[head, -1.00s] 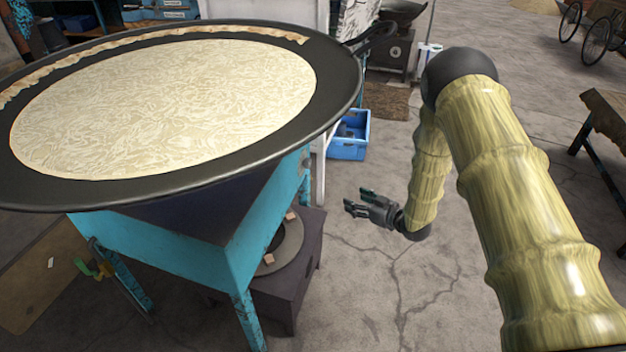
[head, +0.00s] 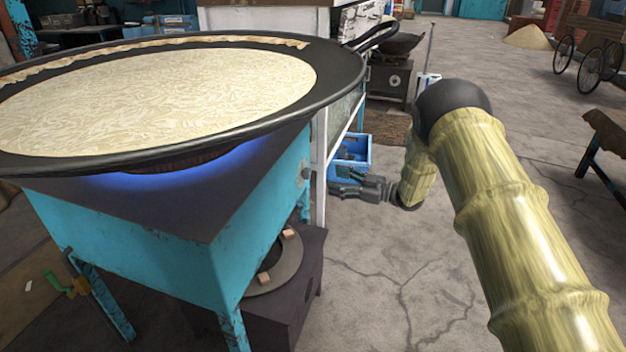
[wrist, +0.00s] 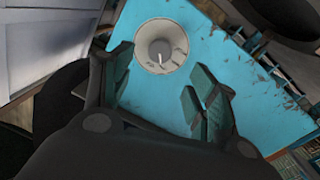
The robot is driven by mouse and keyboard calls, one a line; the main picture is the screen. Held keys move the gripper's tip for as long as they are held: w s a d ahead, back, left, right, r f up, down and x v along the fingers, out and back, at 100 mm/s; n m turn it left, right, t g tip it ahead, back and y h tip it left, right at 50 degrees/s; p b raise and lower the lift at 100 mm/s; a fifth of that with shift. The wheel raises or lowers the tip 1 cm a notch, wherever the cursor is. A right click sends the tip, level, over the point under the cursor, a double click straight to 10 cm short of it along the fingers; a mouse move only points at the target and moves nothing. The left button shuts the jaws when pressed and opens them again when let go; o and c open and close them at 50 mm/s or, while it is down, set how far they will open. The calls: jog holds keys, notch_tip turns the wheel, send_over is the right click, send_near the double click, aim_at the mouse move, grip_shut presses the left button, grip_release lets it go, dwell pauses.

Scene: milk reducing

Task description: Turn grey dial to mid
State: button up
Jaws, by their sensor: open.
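In the head view the dial (head: 306,173) shows small on the right side of the turquoise stove (head: 160,240). My gripper (head: 335,181) is open and empty, a little right of the dial in the head view. In the wrist view my gripper (wrist: 163,85) has its fingers spread, with the dial ahead between and just beyond the tips. I see no contact with the dial.
A wide black pan (head: 345,85) with a pale flat sheet of food (head: 160,95) sits on the stove, over a blue flame (head: 180,172). A blue crate (head: 358,150) stands on the floor behind my gripper. A low dark burner box (head: 300,300) stands beneath.

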aim_at(310, 175)
jog(key=b+x, duration=0.2)
jog(key=x, duration=0.7)
jog(key=shift+a, duration=0.1)
jog(key=c, duration=1)
jog(key=shift+c, duration=0.2)
jog(key=shift+n, duration=0.3)
jog(key=n+p, duration=0.1)
jog(key=n, duration=0.2)
jog(key=shift+f+n, duration=0.1)
jog(key=shift+n, duration=0.2)
jog(key=shift+n+y, duration=0.3)
jog(key=shift+n, duration=1.6)
